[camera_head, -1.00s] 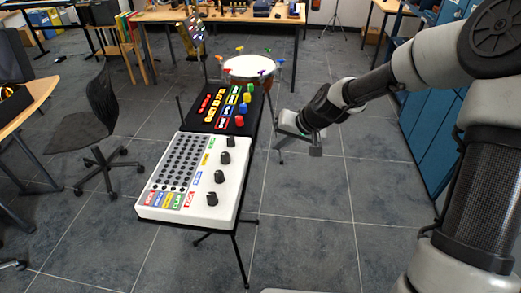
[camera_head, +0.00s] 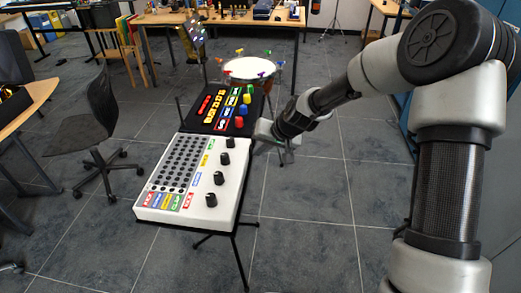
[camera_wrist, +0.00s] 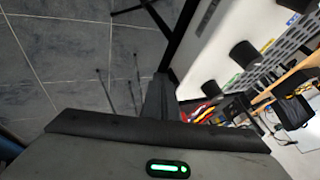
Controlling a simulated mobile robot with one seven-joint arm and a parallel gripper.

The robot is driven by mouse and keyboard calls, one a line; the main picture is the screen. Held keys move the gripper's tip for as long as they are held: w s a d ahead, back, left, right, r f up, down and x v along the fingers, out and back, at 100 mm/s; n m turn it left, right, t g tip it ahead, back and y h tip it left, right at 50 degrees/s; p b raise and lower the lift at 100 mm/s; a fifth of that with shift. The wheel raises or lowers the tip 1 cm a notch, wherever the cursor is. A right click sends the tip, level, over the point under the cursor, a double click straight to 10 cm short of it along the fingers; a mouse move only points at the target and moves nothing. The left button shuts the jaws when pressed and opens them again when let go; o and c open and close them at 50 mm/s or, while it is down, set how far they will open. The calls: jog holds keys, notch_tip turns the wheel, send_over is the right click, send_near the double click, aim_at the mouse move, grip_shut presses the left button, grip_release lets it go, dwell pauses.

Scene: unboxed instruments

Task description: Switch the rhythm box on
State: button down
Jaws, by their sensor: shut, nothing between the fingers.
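A white box (camera_head: 223,205) with a grid of dark dots, coloured labels that seem to read KICK and CLAP, and several black knobs sits on a dark stand; it looks like the rhythm box. In the wrist view the white box (camera_wrist: 205,50) is tilted at the upper right. A black box (camera_head: 221,104) with red and yellow buttons and coloured knobs sits just behind it. My gripper (camera_head: 268,132) is shut and empty, just right of where the two boxes meet, apart from both. It also shows in the wrist view (camera_wrist: 160,85). I cannot make out a power switch.
A drum (camera_head: 250,69) with coloured fittings stands behind the boxes. A black chair (camera_head: 104,105) is at the left, and a wooden table (camera_head: 225,15) stands at the back. Blue cabinets are at the right. The grey floor (camera_head: 310,220) right of the stand is clear.

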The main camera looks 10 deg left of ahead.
jog(key=shift+a+f, duration=0.1)
jog(key=shift+r+p, duration=0.55)
jog(key=shift+r, duration=0.3)
